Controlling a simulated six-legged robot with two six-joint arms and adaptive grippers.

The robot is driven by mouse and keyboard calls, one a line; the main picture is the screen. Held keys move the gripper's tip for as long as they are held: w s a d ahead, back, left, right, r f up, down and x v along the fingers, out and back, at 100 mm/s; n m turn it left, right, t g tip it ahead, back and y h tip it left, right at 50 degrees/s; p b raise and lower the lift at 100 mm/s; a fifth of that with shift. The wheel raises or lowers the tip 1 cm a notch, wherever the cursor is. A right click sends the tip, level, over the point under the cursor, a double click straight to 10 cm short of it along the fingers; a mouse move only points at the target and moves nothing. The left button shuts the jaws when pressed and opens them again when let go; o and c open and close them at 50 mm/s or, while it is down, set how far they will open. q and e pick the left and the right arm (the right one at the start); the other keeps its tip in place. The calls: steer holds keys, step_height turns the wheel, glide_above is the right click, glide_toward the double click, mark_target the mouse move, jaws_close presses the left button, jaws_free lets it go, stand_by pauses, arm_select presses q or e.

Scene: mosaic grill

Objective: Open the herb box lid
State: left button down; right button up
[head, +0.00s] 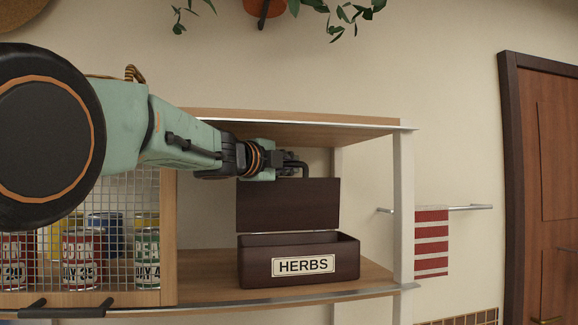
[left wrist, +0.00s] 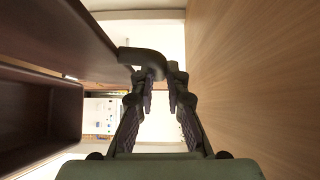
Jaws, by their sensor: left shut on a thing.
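The dark brown herb box (head: 253,267), with a "HERBS" label (head: 303,265), stands on the shelf. Its lid (head: 288,208) is raised roughly upright at the back of the box. My left gripper (head: 292,168) is at the lid's top edge, just under the upper shelf board. The left wrist view shows the gripper (left wrist: 160,80) shut on the dark curved lid handle (left wrist: 143,57), with the lid (left wrist: 60,30) at upper left. The open box (left wrist: 35,110) lies below the lid in that view. My right gripper is out of view.
The upper shelf board (head: 310,130) is close above the gripper. A wire-mesh door (head: 110,235) with several cans behind it is at left. A white post (head: 404,200) and a striped towel (head: 431,243) on a rail are at right. Shelf right of the box is clear.

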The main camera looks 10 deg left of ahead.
arm_select(q)
steer(key=shift+w+a+r, duration=0.1)
steer(key=shift+w+r, duration=0.1)
steer(key=shift+r, duration=0.5)
steer(key=shift+w+a+n, duration=0.1)
steer(key=shift+n, duration=0.2)
steer(key=c, duration=1.6)
jaws_free()
steer(key=shift+o, duration=1.3)
steer(key=shift+s, duration=0.25)
steer(key=shift+w+f, duration=0.2)
steer(key=shift+f, duration=0.05)
steer(key=shift+s, duration=0.15)
steer(key=shift+s+d, duration=0.1)
steer(key=shift+d, duration=0.1)
